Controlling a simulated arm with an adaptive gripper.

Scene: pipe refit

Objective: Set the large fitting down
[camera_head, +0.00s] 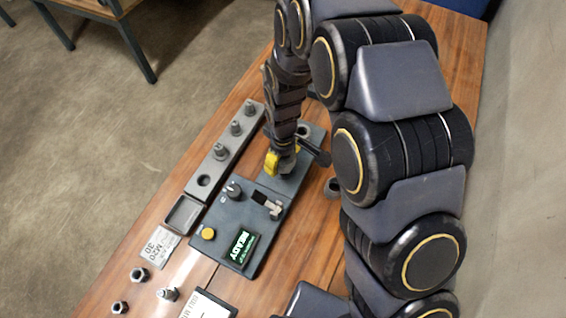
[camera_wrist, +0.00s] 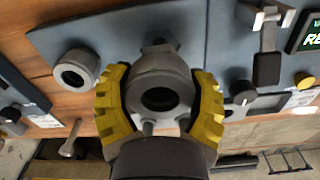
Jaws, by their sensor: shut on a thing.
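In the wrist view, the large fitting (camera_wrist: 153,72) is a grey round piece with a dark open bore facing the camera. The yellow fingers of my gripper (camera_wrist: 159,103) press on its left and right sides, so my gripper is shut on it. A grey-blue plate lies behind it; I cannot tell whether the fitting touches that plate. In the head view, my gripper (camera_head: 281,162) is over the far part of the grey station (camera_head: 222,218), and the fitting there is mostly hidden by the gripper.
A green READY screen (camera_head: 241,246) and an orange button (camera_head: 208,233) are on the station. A rack (camera_head: 227,150) with several small fittings stands left of it. A grey ring (camera_head: 333,187) lies right. Loose nuts (camera_head: 140,274) and a card (camera_head: 160,244) lie front left.

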